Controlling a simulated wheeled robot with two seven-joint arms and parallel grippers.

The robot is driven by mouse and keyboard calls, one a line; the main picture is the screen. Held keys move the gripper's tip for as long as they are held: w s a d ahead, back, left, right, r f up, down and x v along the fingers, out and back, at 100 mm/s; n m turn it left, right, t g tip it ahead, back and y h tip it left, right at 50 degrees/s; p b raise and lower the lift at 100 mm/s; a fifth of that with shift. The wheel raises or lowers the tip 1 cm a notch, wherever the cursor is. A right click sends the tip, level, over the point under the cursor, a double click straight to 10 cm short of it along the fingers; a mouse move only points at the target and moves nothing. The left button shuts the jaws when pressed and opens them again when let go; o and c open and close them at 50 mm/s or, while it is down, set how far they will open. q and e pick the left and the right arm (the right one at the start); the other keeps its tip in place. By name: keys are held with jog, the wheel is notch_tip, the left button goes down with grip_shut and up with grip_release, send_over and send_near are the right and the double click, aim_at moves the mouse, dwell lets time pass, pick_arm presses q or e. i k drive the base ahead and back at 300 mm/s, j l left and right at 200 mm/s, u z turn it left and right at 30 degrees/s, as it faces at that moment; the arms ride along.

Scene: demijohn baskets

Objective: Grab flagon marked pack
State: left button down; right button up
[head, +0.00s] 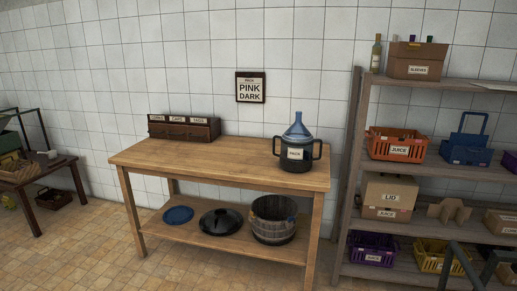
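A blue glass flagon (297,128) with a narrow neck stands upright in a dark two-handled basket (293,163) on the right part of the wooden table (190,161). The white label (295,154) on the basket's front appears to read PACK. The basket hides the flagon's lower body.
A wooden box with labelled compartments (184,129) stands at the table's back left. The lower shelf holds a blue disc (178,215), a black lid (221,221) and a grey tub (273,221). A loaded rack (355,170) stands right. The tabletop's middle is clear.

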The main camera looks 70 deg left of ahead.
aim_at(296, 143)
jog(key=u, duration=2)
jog(key=i, duration=0.1)
jog(key=j+u, duration=0.05)
